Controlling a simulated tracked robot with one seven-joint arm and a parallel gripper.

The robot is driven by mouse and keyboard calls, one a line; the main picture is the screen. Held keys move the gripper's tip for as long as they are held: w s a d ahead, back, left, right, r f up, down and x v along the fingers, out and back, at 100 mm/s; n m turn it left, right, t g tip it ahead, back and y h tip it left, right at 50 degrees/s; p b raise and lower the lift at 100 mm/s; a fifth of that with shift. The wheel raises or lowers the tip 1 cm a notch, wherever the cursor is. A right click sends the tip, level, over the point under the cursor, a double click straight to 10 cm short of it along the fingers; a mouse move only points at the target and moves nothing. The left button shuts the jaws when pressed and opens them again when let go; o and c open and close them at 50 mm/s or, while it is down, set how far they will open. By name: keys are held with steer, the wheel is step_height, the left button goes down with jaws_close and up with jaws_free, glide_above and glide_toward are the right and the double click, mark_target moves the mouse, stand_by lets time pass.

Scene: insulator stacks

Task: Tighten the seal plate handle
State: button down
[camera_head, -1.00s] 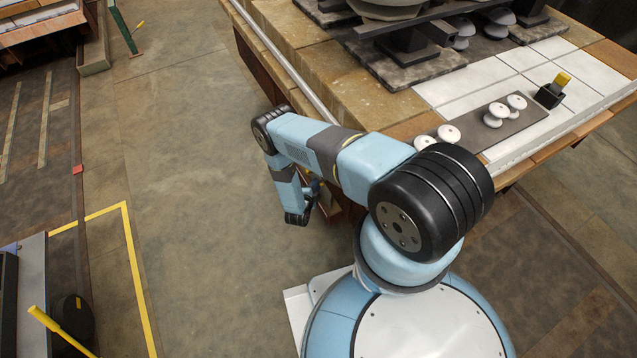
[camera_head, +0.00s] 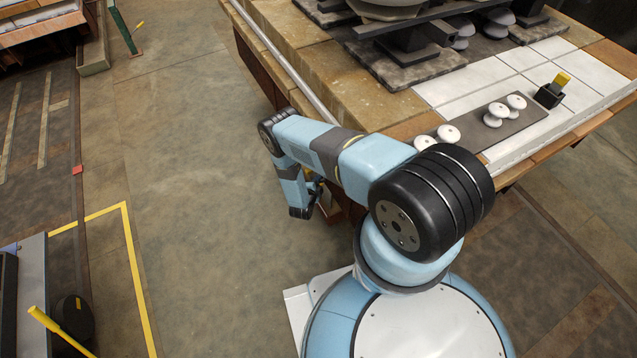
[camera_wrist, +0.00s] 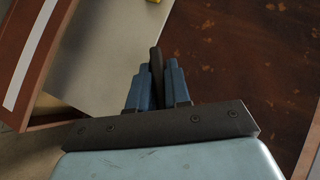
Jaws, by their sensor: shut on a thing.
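In the wrist view, my gripper (camera_wrist: 157,84) has its two blue fingers close together on a dark, slim bar, likely the handle (camera_wrist: 156,58). The bar stands up between the fingers and its tip shows past them. A grey flat plate (camera_wrist: 110,45) lies behind it to the left; I cannot tell for sure that it is the seal plate. In the head view, my gripper is mostly hidden by my arm, low beside the bench's near side.
A tiled bench (camera_head: 470,80) carries white insulators (camera_head: 494,114) and a small black block with a yellow top (camera_head: 551,93). A rusty brown panel (camera_wrist: 240,50) fills the wrist view's right. Open floor (camera_head: 200,200) lies left of my arm.

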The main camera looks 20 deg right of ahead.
steer(key=shift+s+m+t+h, duration=0.1)
steer(key=shift+m+t+h, duration=0.2)
steer(key=shift+m+t, duration=0.65)
steer(key=shift+f, duration=0.1)
steer(key=c, duration=1.4)
jaws_free()
steer(key=shift+c, duration=0.2)
steer(key=v, duration=1.3)
steer(key=shift+s, duration=0.35)
steer(key=shift+a, duration=0.15)
